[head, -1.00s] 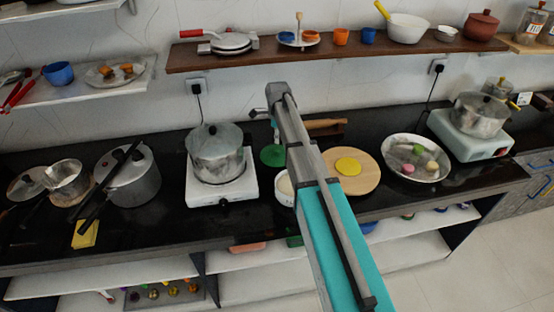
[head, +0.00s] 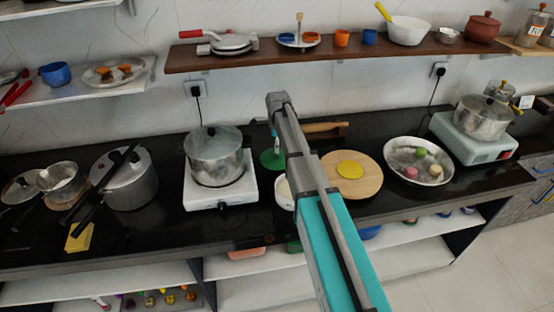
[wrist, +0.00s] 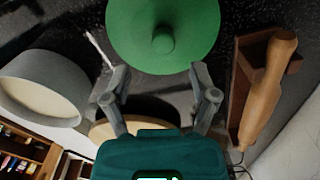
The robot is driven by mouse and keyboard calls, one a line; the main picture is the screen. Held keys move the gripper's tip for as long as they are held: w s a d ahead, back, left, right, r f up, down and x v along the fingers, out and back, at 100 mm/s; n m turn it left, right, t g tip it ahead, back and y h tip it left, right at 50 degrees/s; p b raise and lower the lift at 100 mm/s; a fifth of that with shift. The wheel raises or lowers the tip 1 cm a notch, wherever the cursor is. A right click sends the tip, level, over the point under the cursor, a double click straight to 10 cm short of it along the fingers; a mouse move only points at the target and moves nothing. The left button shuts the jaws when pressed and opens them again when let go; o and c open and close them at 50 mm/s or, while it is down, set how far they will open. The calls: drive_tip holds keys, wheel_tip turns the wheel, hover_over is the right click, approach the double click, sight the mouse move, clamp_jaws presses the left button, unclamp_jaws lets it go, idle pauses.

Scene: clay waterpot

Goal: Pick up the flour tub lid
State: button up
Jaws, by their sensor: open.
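The flour tub lid is a round green disc with a small knob (wrist: 163,40) at the top middle of the wrist view. In the head view the lid (head: 270,160) lies on the black counter, right of the white stove. The flour tub (wrist: 45,88), a white round tub with pale contents, stands left of my gripper in the wrist view. In the head view the tub (head: 284,192) is partly hidden by my arm. My gripper (wrist: 158,80) is open and empty. Its fingers point toward the lid's near edge, with the knob beyond the fingertips. I cannot tell the height gap.
A wooden rolling pin on a stand (wrist: 262,90) is right of my gripper. A round wooden board with yellow dough (head: 350,169) lies right of my arm. A pot on a white stove (head: 215,160) stands left of the lid. A shelf (head: 340,55) runs above.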

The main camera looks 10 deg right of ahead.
sight(276, 156)
drive_tip(key=shift+w+a+f+b, duration=0.1)
drive_tip(key=shift+f+b, duration=1.15)
drive_tip(key=shift+f, duration=0.05)
drive_tip(key=shift+w+f+b, duration=0.1)
drive_tip(key=shift+f+b, duration=1.15)
drive_tip(key=shift+f, duration=0.05)
clamp_jaws()
